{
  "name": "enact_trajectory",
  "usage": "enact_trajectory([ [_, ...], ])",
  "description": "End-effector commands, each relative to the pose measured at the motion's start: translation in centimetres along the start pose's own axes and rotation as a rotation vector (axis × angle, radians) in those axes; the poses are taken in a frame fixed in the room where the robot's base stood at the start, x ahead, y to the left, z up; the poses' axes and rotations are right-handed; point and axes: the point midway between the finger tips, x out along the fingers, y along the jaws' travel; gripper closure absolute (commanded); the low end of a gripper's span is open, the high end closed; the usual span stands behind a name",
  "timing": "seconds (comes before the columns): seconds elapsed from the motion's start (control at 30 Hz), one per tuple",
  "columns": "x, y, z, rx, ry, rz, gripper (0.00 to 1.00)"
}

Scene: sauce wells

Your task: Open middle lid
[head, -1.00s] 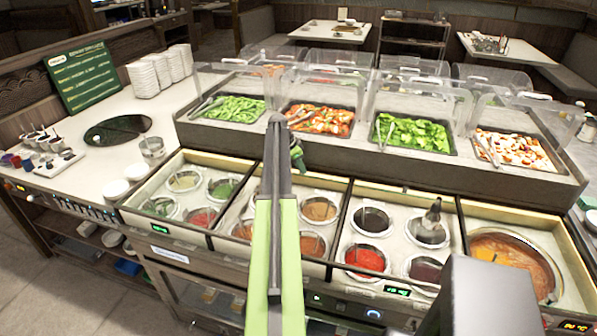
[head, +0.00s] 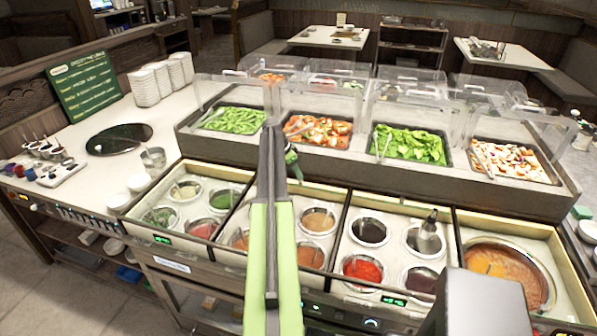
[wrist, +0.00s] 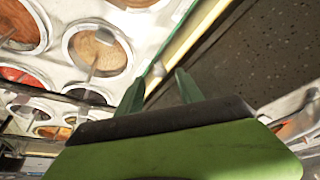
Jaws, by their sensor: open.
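Clear lids stand over the food trays behind the sauce wells. One is above the red and orange vegetables (head: 318,131), another (head: 415,98) above the green peppers (head: 408,143). I cannot tell how far each lid is raised, or which is the middle one. My gripper (head: 291,163) is near the raised counter's front face, below the red and orange tray, partly hidden by my arm. In the wrist view my gripper (wrist: 160,88) has its two green fingers apart with nothing between them. No lid is clearly in its grasp.
Open sauce wells (head: 368,231) with several ladles lie in front of the raised counter. A soup pot (head: 495,266) is at right. White bowls (head: 145,88), a green menu board (head: 85,82) and a round dark plate (head: 118,139) are at left.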

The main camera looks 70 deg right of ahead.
Motion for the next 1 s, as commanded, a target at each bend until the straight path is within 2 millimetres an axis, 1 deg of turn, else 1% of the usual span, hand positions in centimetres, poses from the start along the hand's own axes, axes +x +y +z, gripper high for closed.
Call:
enact_trajectory([
  [0.03,-2.5,0.1,-0.5,-0.001,0.000,0.000,0.56],
  [0.3,-9.3,0.1,-0.5,-0.001,0.000,-0.001,0.56],
  [0.43,-11.9,0.1,-0.5,0.000,0.001,0.000,0.56],
  [0.5,-12.7,0.1,-0.3,0.001,0.001,-0.001,0.56],
  [0.57,-12.9,0.1,-0.2,0.001,0.001,0.000,0.56],
  [1.0,-12.7,0.0,-0.1,0.001,0.000,0.000,0.56],
])
